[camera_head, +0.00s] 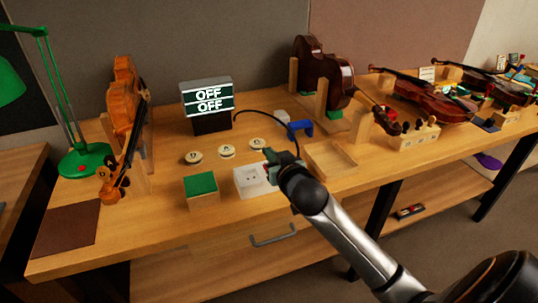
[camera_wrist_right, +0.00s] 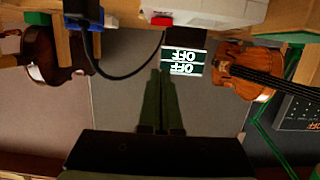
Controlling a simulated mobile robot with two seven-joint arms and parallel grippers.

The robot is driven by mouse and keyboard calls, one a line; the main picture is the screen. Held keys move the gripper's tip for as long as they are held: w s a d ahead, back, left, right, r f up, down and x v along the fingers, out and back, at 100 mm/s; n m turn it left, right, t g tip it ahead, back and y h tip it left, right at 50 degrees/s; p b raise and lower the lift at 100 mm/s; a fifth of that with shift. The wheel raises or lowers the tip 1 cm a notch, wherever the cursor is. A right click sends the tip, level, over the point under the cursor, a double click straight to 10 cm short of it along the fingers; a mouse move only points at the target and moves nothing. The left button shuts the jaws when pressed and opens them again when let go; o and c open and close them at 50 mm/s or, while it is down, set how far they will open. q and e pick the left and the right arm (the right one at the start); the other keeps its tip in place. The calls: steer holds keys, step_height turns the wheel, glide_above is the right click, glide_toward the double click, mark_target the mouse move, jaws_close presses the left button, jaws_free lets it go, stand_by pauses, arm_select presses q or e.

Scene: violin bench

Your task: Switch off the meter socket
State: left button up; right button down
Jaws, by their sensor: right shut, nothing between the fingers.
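The white meter socket (camera_head: 250,180) lies on the bench in front of the round discs. In the right wrist view it is the white housing (camera_wrist_right: 222,10) at the top edge, with a small red part (camera_wrist_right: 161,20) on it. My right gripper (camera_head: 270,156) is shut and empty beside the socket's right end, partly covering it. In the wrist view its closed fingers (camera_wrist_right: 162,76) point towards the housing, with a visible gap to the red part. My left gripper is out of view.
A green-topped block (camera_head: 201,187) stands left of the socket, and a shallow wooden tray (camera_head: 331,160) lies to the right. A black cable (camera_head: 283,118) arches behind my gripper near a blue clamp (camera_head: 300,130). A violin (camera_head: 121,110) stands at left.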

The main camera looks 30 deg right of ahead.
steer(key=v, duration=0.8)
steer(key=shift+s+r, duration=0.2)
steer(key=shift+r, duration=0.2)
